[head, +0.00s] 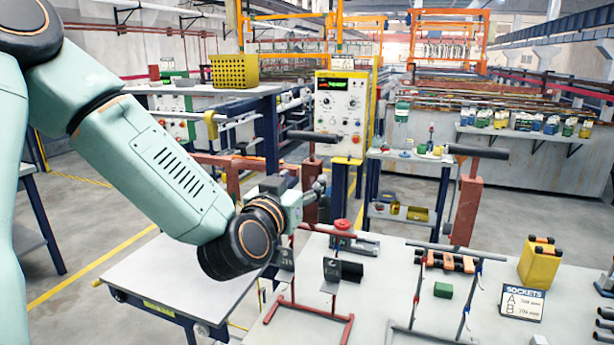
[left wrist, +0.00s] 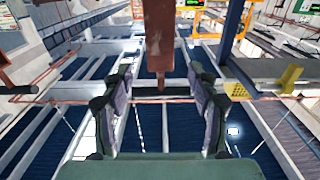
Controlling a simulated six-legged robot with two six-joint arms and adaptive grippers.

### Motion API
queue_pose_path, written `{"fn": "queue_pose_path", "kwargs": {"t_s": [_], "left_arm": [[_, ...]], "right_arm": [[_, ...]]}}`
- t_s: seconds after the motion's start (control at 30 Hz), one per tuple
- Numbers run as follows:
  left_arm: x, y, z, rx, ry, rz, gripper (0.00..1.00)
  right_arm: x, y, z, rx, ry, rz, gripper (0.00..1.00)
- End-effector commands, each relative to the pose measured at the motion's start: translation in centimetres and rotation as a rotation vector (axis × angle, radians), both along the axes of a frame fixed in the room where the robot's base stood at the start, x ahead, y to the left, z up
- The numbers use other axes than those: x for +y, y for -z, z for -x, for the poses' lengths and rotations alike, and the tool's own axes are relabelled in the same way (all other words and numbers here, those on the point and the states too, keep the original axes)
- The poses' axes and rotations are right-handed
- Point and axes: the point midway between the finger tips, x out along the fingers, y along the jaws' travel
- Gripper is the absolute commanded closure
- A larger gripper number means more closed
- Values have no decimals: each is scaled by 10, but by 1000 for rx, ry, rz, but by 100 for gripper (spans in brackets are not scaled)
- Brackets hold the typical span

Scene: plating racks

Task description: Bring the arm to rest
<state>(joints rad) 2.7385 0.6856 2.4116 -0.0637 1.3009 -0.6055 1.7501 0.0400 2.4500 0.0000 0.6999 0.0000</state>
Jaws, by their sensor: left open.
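My left arm comes in from the left of the head view. My left gripper (head: 318,188) is raised above the back left part of the light grey table (head: 385,262), pointing away from me. Its jaws look small and are partly hidden by the wrist there. In the left wrist view the two dark fingers of my left gripper (left wrist: 160,85) stand wide apart, with nothing held between them. A red-brown post (left wrist: 160,40) shows in the gap, beyond the fingers; its distance is hard to tell. My right gripper is not in view.
On the table stand a red rack frame (head: 350,327), a second rack frame (head: 417,285), a green block (head: 443,290), a yellow container (head: 540,262) and a sockets sign (head: 522,302). Red posts with dark bars (head: 466,212) rise behind. A control panel (head: 340,113) stands farther back.

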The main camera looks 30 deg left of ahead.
Motion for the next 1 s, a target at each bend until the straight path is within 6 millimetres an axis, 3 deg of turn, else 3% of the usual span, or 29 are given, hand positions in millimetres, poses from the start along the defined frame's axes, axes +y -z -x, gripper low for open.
{"fn": "queue_pose_path", "kwargs": {"t_s": [0.23,0.53,0.67,0.73,1.0], "left_arm": [[-4,0,20,-1,-1,2,40],[-5,0,22,-4,1,17,40],[-15,14,19,33,42,144,40],[-27,28,18,86,83,242,40],[-67,181,41,449,140,379,40]], "right_arm": [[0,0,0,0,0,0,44],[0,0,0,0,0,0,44],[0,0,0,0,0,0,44],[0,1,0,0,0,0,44],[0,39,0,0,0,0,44]]}}
